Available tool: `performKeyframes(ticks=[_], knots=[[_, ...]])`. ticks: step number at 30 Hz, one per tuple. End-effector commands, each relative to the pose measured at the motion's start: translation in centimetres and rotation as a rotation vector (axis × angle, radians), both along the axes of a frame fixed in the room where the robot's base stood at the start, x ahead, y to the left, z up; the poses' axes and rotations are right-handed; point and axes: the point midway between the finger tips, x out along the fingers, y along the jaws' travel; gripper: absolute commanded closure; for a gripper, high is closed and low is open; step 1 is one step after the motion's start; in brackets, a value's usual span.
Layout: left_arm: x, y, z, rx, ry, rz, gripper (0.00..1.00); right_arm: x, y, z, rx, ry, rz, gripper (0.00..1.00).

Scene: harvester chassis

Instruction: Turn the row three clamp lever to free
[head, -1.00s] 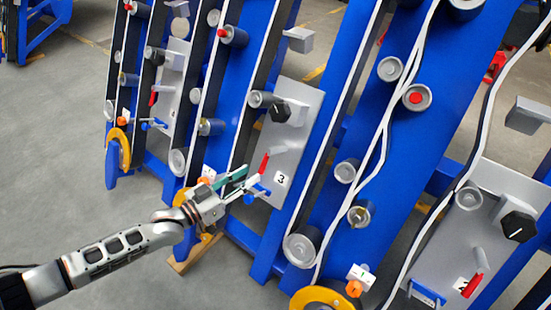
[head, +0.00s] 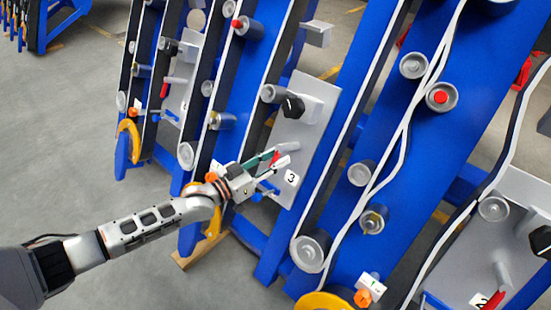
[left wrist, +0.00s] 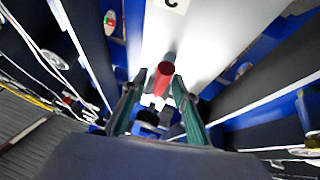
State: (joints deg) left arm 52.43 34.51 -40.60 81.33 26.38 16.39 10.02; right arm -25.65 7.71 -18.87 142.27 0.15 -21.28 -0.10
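The row three plate (head: 313,103) is grey and carries a "3" label (head: 291,178). Its red clamp lever (head: 276,157) is partly covered by my left gripper (head: 286,155) in the head view. In the left wrist view the red lever (left wrist: 162,80) stands between the two fingertips of the left gripper (left wrist: 161,82). The fingers are apart, one on each side of it; whether either touches it I cannot tell. My right gripper is not in view.
Blue beams with rollers and white cables flank the plate. A neighbouring plate labelled "2" (head: 479,301) is at lower right. Open floor lies at left.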

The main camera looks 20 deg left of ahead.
Motion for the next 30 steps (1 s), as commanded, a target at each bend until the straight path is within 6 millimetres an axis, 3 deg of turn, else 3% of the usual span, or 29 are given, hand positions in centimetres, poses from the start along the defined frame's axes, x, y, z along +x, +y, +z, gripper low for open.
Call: performKeyframes(ticks=[2,5,19,30], knots=[[0.0,0.0,0.0,0.0,0.0,0.0,0.74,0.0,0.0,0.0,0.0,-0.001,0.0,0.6],[0.0,0.0,0.0,0.0,0.0,0.0,1.0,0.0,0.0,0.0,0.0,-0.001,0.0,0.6],[-0.1,-0.3,0.4,-0.048,0.013,0.028,1.0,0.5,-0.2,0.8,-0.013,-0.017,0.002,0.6],[-0.1,-1.2,1.3,-0.276,0.089,0.164,1.0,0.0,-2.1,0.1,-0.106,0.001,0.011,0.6]])
